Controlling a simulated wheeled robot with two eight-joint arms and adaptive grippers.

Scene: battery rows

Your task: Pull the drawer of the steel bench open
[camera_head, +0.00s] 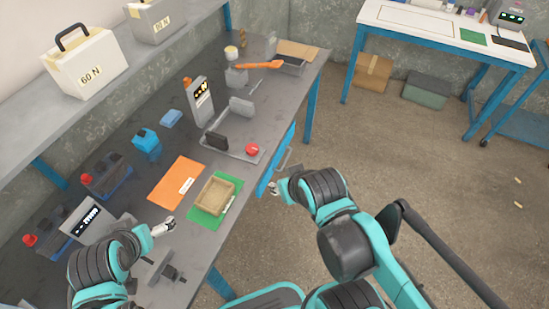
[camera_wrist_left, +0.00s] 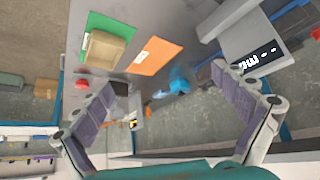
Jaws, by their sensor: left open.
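The steel bench (camera_head: 245,133) runs along the left in the head view. Its drawer has a blue front (camera_head: 267,178) under the bench's right edge, and looks flush with it. A grey handle (camera_head: 285,158) stands out from this front. My right gripper (camera_head: 275,188) is beside the near end of the drawer front, below the handle; it is small here, and its finger gap and any contact are unclear. My left gripper (camera_head: 166,227) is over the near part of the bench; in the left wrist view its fingers (camera_wrist_left: 165,85) are spread with nothing between them.
A grey tray (camera_head: 232,146) with a red item lies near the drawer-side edge. The floor (camera_head: 410,160) to the right of the drawer is clear.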

